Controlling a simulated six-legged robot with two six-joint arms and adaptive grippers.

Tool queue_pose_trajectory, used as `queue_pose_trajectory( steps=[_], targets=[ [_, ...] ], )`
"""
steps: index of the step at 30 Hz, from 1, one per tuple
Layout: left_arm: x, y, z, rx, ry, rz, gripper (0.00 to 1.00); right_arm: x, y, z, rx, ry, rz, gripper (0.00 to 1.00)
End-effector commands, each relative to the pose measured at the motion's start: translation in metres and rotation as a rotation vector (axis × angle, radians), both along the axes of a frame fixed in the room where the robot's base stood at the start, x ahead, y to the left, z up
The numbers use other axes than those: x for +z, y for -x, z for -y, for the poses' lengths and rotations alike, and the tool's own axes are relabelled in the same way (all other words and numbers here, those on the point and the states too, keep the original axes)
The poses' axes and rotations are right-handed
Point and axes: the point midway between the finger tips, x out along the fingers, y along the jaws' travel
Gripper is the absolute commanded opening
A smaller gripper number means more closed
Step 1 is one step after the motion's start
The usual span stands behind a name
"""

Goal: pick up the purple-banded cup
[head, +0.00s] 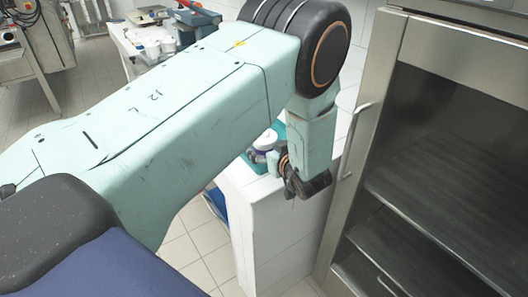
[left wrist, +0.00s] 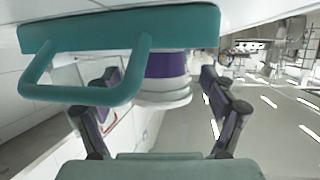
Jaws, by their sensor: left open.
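The purple-banded cup (left wrist: 165,66) is white with a broad purple band. In the left wrist view it lies ahead, between the two open fingers of my left gripper (left wrist: 160,78), with visible gaps on both sides. In the head view a small pale cup (head: 266,140) shows on the white ledge, partly hidden behind my arm. My left gripper (head: 294,182) hangs over that ledge close beside the cup, its fingers small and dark there. My right gripper is in neither view.
A teal tray or holder (left wrist: 190,22) with a looped handle (left wrist: 85,95) sits close to the cup and partly overlaps one finger in the wrist view. A steel cabinet (head: 440,110) with open shelves stands at the right. A cluttered table (head: 135,45) is behind.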

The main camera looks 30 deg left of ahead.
Motion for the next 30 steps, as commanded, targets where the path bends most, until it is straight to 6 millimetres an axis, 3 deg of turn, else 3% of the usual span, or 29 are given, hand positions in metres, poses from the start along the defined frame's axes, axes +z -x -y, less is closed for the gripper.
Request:
queue_pose_trajectory(
  steps=[10, 30],
  targets=[
    [-0.0004, -0.0031, -0.0044, 0.000, -0.001, 0.001, 0.82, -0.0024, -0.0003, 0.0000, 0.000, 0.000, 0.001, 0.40],
    [-0.0008, -0.0026, -0.0043, 0.000, 0.000, 0.000, 0.25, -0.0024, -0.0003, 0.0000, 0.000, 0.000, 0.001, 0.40]
  ],
)
